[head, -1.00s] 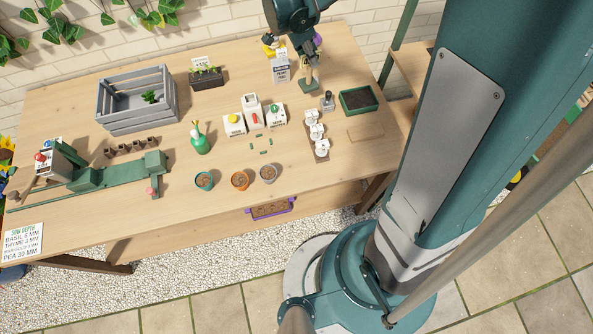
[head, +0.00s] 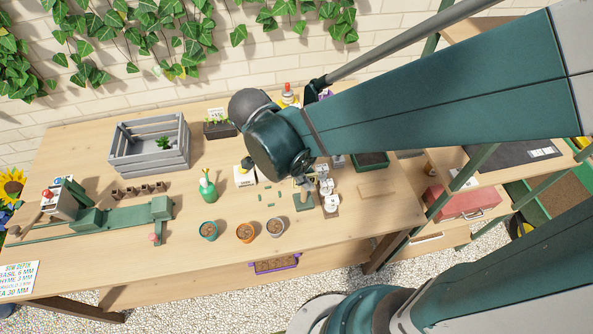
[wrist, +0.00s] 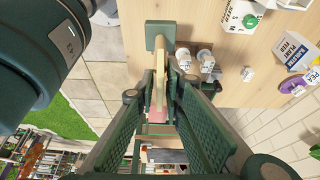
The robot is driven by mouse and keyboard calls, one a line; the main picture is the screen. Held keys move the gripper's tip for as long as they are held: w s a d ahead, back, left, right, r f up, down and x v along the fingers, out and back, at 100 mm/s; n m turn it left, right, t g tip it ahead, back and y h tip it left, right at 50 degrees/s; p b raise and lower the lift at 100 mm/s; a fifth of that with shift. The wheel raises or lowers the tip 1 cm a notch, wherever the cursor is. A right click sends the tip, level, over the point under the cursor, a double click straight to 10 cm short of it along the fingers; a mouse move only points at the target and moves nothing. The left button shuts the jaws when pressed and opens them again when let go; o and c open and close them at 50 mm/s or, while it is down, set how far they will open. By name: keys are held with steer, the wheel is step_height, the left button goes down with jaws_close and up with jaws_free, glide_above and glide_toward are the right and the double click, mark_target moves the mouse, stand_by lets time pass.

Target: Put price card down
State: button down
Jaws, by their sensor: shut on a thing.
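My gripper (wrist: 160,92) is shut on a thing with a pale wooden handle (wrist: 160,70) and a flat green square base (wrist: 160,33). No card face shows on this held thing. In the head view the green base (head: 303,201) hangs over or rests on the table's right half, just left of a row of small white pieces (head: 328,190); I cannot tell whether it touches the wood. My arm hides most of the gripper there. A small white card (head: 216,113) stands in the dark planter (head: 220,130) at the back.
Terracotta and coloured pots (head: 245,232) stand near the front edge, with a green bottle (head: 208,188) behind. A grey crate (head: 150,145) and a green rail device (head: 120,217) are to the left. A wooden board (head: 377,191) lies right of the white pieces.

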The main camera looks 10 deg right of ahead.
steer(key=shift+s+a+f, duration=0.1)
steer(key=shift+s+a, duration=0.05)
steer(key=shift+s, duration=0.75)
steer(key=shift+s+a+f, duration=0.1)
steer(key=shift+s, duration=0.75)
steer(key=shift+f, duration=0.1)
steer(key=shift+f+b, duration=0.7)
steer(key=shift+f, duration=2.25)
steer(key=shift+f+b, duration=0.45)
steer(key=shift+f, duration=1.7)
steer(key=c, duration=2.4)
jaws_free()
steer(key=shift+r, duration=0.1)
steer(key=shift+r, duration=0.1)
